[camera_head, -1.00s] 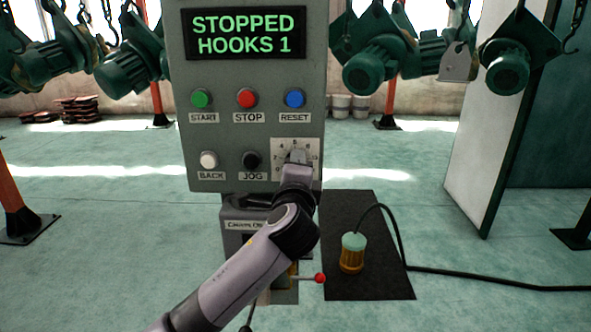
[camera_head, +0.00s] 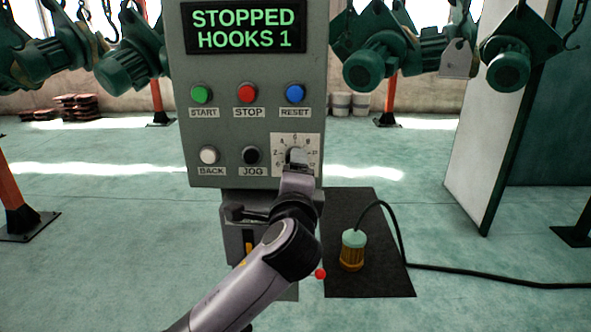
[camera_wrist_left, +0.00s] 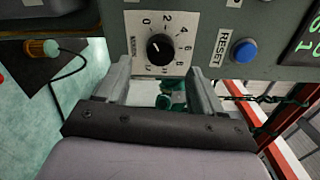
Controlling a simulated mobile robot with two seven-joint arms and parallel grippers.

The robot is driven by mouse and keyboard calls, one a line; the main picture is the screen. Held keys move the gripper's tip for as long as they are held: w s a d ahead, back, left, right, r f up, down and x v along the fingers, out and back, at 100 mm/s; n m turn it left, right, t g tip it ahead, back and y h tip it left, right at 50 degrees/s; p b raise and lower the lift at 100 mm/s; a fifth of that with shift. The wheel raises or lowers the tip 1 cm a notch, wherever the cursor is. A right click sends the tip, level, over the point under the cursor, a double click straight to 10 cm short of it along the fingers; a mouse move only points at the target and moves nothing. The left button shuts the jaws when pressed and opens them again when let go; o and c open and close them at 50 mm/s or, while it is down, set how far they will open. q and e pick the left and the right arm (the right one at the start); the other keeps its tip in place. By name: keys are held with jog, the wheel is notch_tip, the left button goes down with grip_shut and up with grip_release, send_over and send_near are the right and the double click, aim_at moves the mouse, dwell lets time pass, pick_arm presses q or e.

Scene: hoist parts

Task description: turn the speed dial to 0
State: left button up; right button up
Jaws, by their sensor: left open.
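The speed dial (camera_head: 296,155) is a black knob on a white numbered plate, at the lower right of the grey control panel (camera_head: 225,125). In the left wrist view the dial (camera_wrist_left: 160,48) shows whole, and its white mark seems to point up and left, towards the 0. My left gripper (camera_head: 297,172) is just below and in front of the dial, covering the plate's lower part in the head view. In the wrist view its fingers (camera_wrist_left: 158,72) are open and empty, apart from the knob. My right gripper is not in view.
Above the dial sit a blue RESET button (camera_head: 295,94), red STOP button (camera_head: 246,94) and green START button (camera_head: 202,94). The black JOG button (camera_head: 251,155) is left of the dial. The display reads STOPPED, HOOKS 1.

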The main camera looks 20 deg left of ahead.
pick_arm(q)
jog(key=shift+v, duration=1.25)
